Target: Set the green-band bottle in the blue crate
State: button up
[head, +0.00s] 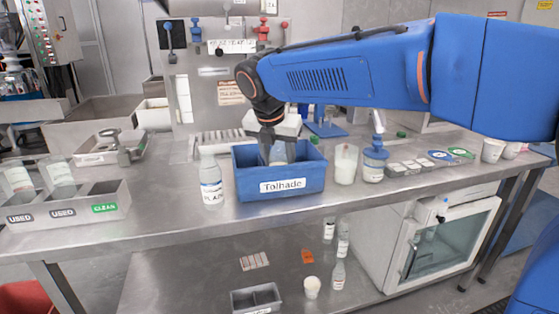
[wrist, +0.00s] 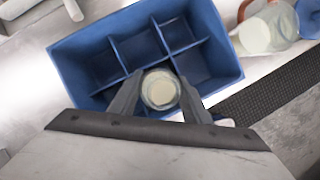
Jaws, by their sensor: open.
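The blue crate (head: 237,180), labelled "Tolhade", stands on the bench; its divided compartments show in the wrist view (wrist: 80,52). My gripper (head: 277,145) reaches down into the crate from above. A round-topped bottle (wrist: 160,88) sits between its two open fingers (wrist: 158,95), inside the crate outline, seemingly in a middle compartment of the near row. In the head view the bottle (head: 278,154) shows only in part, so its band colour cannot be told. The other compartments seen in the wrist view look empty.
A clear bottle labelled "PLAIN" (head: 211,185) stands left of the crate. A beaker (head: 345,163) and a blue-topped jar (head: 374,166) stand to the right. A grey bin marked "USED" and "CLEAN" (head: 75,212) is at the far left. The front bench edge is clear.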

jog(key=shift+f, duration=0.3)
jog(key=v, duration=1.3)
jog(key=shift+w, duration=0.3)
jog(key=shift+r, duration=0.1)
